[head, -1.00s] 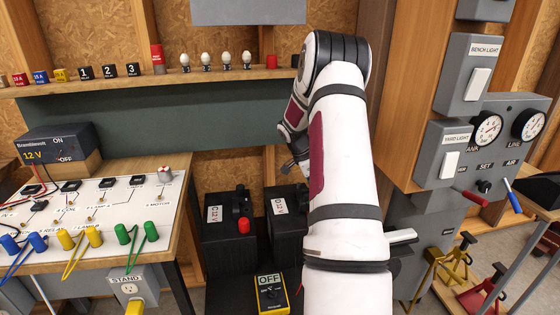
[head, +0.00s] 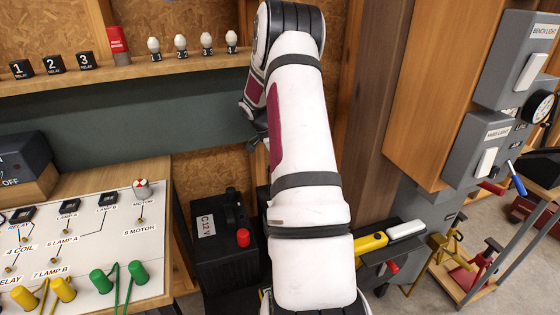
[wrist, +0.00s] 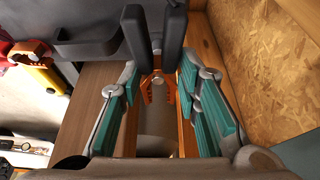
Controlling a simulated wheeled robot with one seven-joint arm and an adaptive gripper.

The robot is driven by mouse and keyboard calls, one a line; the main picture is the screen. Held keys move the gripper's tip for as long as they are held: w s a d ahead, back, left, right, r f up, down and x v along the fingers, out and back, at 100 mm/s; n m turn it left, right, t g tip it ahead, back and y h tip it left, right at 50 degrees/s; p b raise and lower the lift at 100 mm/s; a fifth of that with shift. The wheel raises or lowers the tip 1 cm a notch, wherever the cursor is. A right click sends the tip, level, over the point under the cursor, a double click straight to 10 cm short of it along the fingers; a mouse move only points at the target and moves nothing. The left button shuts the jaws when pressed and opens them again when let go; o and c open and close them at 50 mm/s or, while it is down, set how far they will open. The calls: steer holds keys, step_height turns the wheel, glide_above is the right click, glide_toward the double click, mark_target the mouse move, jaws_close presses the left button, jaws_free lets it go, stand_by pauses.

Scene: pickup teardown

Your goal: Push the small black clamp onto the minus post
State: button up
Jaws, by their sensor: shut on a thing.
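The black clamp (wrist: 173,35) has two dark handles and open copper-coloured jaws in the wrist view. My gripper (wrist: 157,78), with teal-padded fingers on either side, is shut on it. In the head view my gripper (head: 257,132) is small and dark beside my arm, above the batteries; the clamp cannot be made out there. The black battery marked C 12V (head: 222,262) has a red post cap (head: 243,237) and an upright black part (head: 233,205) on top. My arm hides the other battery. I cannot make out the minus post.
A white circuit board (head: 100,250) with yellow and green clips lies at the left. A shelf (head: 130,72) with bulbs runs along the back. A wooden post (head: 375,120) and grey switch boxes (head: 515,60) stand at the right.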

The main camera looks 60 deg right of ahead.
steer(key=shift+f+b, duration=0.65)
steer(key=shift+f, duration=1.8)
steer(key=shift+a+b, duration=0.1)
steer(key=shift+b, duration=0.25)
steer(key=shift+f+b, duration=0.8)
steer(key=shift+f, duration=0.1)
steer(key=o, duration=1.3)
steer(key=shift+c, duration=0.2)
steer(key=v, duration=0.7)
steer(key=shift+r, duration=0.25)
